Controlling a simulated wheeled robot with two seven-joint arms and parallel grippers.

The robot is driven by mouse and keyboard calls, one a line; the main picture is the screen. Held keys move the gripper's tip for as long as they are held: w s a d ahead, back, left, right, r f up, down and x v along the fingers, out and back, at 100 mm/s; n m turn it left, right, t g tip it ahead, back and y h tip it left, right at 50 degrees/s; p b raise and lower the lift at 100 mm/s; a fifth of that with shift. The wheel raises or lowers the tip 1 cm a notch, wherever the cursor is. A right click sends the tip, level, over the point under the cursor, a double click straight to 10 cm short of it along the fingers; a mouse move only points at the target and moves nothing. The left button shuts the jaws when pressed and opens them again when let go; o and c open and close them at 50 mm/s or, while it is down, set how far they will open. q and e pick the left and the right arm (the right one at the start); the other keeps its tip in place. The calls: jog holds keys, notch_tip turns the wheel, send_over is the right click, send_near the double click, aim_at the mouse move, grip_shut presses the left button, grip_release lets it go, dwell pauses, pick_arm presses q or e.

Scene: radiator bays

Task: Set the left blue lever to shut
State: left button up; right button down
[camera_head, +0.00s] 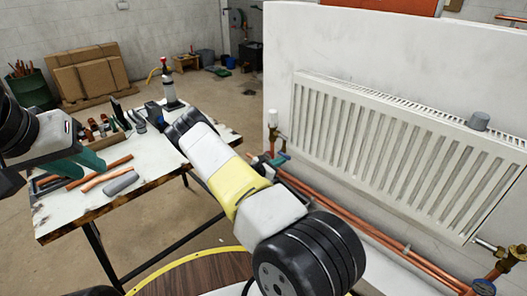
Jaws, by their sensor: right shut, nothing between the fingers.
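The left radiator valve (274,120) has a white head and stands at the radiator's left end. My right arm, white with a yellow band, crosses the middle of the view.
The white radiator (385,150) hangs on a pale panel, with copper pipes (345,223) along its foot. Another valve (512,253) is at the lower right.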

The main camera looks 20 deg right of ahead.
jog(key=a+f+v, duration=0.1)
jog(key=f+v, duration=0.1)
jog(key=v, duration=1.1)
jog(key=s+a+r+m+g+y, duration=0.1)
jog(key=s+r+m+g+y, duration=0.25)
jog(key=s+r+m, duration=0.5)
jog(key=s+a+r+m+g+y, duration=0.1)
jog(key=s+r+m+g+y, duration=0.3)
jog(key=r, duration=0.7)
jog(key=s+a+r+m+t+y, duration=0.3)
jog(key=s+a+r, duration=0.3)
jog(key=s+r, duration=0.3)
jog(key=s+a+r+m+t+y, duration=0.4)
jog(key=s+a+r+m+y, duration=0.1)
jog(key=s+r, duration=0.4)
notch_tip(320, 180, up, 3)
jog(key=shift+a+f+y, duration=0.15)
jog(key=shift+a+y, duration=0.25)
jog(key=shift+y, duration=0.15)
jog(key=shift+s+d, duration=0.1)
